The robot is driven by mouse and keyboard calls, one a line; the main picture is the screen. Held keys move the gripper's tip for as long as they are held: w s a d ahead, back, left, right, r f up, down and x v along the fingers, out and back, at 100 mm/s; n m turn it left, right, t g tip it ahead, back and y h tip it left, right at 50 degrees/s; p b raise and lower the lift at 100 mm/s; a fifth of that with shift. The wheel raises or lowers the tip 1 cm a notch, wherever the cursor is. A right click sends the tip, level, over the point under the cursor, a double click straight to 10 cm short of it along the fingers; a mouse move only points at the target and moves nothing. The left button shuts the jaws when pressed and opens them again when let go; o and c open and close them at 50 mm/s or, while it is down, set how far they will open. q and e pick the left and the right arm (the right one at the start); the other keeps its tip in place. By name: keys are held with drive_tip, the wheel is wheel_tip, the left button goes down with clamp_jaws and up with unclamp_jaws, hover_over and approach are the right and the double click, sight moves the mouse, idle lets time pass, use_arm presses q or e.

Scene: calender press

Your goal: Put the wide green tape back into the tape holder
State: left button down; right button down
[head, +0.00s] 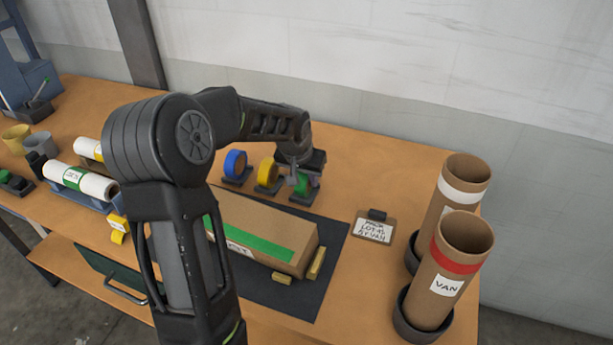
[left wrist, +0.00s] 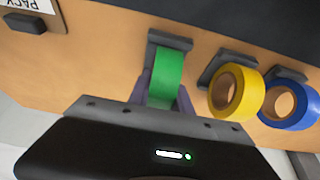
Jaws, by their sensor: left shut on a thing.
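The wide green tape (head: 302,185) is at the right end of a row of tape rolls on the table, over a dark holder stand (head: 304,197). My left gripper (head: 298,172) reaches down from above and is shut on the tape. In the left wrist view the green tape (left wrist: 167,78) sits between my fingers (left wrist: 163,95), seen edge-on, in line with the dark stand (left wrist: 170,38). I cannot tell whether the tape rests in the stand or is just above it. My right gripper is not in view.
A yellow tape (head: 267,172) and a blue tape (head: 235,164) stand in holders just left of the green one. A long box (head: 265,225) lies on a dark mat (head: 332,247) in front. A clipboard (head: 374,229) and two cardboard tubes (head: 455,262) are at right.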

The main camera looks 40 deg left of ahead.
sight(300, 186)
use_arm(q)
drive_tip(key=shift+f, duration=0.2)
drive_tip(key=c, duration=1.2)
unclamp_jaws()
drive_tip(key=shift+o, duration=0.2)
drive_tip(key=shift+r, duration=0.25)
drive_tip(key=b+v, duration=0.1)
drive_tip(key=v, duration=1)
drive_tip(key=shift+s+r, duration=0.15)
drive_tip(key=shift+r, duration=0.25)
